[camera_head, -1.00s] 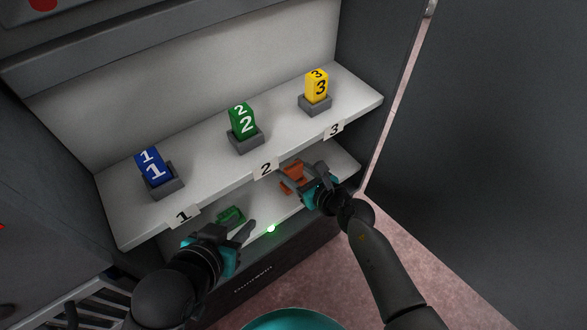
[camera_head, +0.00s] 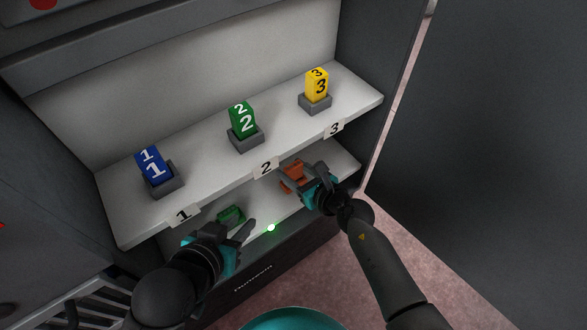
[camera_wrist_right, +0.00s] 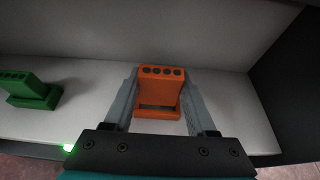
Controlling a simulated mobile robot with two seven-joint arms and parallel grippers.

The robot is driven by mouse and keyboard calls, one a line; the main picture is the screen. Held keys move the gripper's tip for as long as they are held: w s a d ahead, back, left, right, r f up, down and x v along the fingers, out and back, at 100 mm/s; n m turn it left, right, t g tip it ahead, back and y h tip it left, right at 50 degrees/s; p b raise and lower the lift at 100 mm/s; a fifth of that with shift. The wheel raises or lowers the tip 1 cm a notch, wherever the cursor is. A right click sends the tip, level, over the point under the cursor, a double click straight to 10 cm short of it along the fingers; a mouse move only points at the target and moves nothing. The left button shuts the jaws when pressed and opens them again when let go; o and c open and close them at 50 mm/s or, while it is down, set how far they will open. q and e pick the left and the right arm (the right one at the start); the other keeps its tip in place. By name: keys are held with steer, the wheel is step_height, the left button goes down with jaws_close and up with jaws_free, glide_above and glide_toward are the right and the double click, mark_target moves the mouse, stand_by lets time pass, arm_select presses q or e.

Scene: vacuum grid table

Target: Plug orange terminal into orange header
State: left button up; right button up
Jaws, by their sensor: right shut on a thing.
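An orange piece (camera_head: 292,174) is on the lower shelf, under the upper shelf's edge. In the right wrist view the orange piece (camera_wrist_right: 161,78) shows a block with a row of dark holes above and a slotted lower part. I cannot tell terminal from header, or whether the two are joined. My right gripper (camera_head: 299,179) has a finger on each side of it and is shut on it. My left gripper (camera_head: 230,233) is open and empty, in front of the lower shelf near a green piece.
The green piece (camera_head: 231,216) stands on the lower shelf to the left. Blue (camera_head: 154,168), green (camera_head: 242,122) and yellow (camera_head: 317,87) numbered blocks stand in grey holders on the upper shelf (camera_head: 205,147), which hangs over the lower one. A dark side wall bounds the right.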

mark_target(295, 180)
steer(key=shift+f+b, duration=1.05)
steer(key=shift+f, duration=0.35)
steer(key=o, duration=1.2)
steer(key=shift+c, duration=0.2)
steer(key=shift+o, duration=1.4)
steer(key=shift+s+f, duration=0.1)
steer(key=shift+s, duration=0.1)
steer(key=shift+f, duration=0.1)
steer(key=p+v, duration=0.5)
steer(key=v, duration=1)
steer(key=shift+d+r, duration=0.2)
steer(key=shift+r, duration=0.05)
steer(key=shift+w, duration=0.25)
